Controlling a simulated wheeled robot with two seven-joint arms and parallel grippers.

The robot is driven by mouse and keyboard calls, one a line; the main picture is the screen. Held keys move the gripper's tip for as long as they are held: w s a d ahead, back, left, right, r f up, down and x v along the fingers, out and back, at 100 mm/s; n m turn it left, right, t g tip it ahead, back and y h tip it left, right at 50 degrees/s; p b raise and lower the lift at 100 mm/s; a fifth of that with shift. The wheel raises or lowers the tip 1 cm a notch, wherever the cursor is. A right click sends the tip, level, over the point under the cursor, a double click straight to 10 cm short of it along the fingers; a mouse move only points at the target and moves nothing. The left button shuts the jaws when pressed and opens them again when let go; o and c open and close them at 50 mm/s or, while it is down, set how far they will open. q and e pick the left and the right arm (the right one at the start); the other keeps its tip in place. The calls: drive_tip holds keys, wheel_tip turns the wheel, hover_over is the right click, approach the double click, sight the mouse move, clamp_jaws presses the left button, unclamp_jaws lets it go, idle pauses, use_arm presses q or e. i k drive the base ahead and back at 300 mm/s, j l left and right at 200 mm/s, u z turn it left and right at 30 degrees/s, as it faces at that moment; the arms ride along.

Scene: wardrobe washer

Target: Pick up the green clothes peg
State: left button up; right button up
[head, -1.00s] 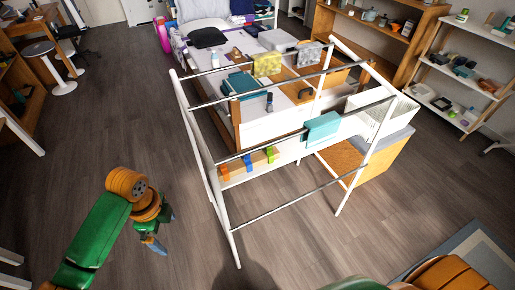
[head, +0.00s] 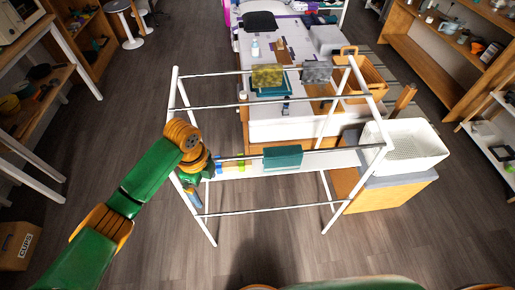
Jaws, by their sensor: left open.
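The green clothes peg (head: 241,166) is small and sits at the right end of a short row of pegs on the white shelf of the drying rack (head: 208,228). Blue and orange pegs (head: 228,166) are to its left. My left gripper (head: 192,194) is open and empty, pointing down at the rack's left side. It is left of and lower in the picture than the pegs, apart from the green one. My wrist covers part of the rack's left end. My right gripper is not in view.
A white basket (head: 408,147) stands at right. The floor in front is clear.

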sight(240, 163)
drive_tip(key=i+l+z, duration=0.2)
drive_tip(key=i, duration=0.35)
drive_tip(key=i+l+u, duration=0.15)
drive_tip(key=l+u, duration=0.3)
drive_tip(key=i+l+u, duration=0.1)
drive_tip(key=l+u, duration=0.35)
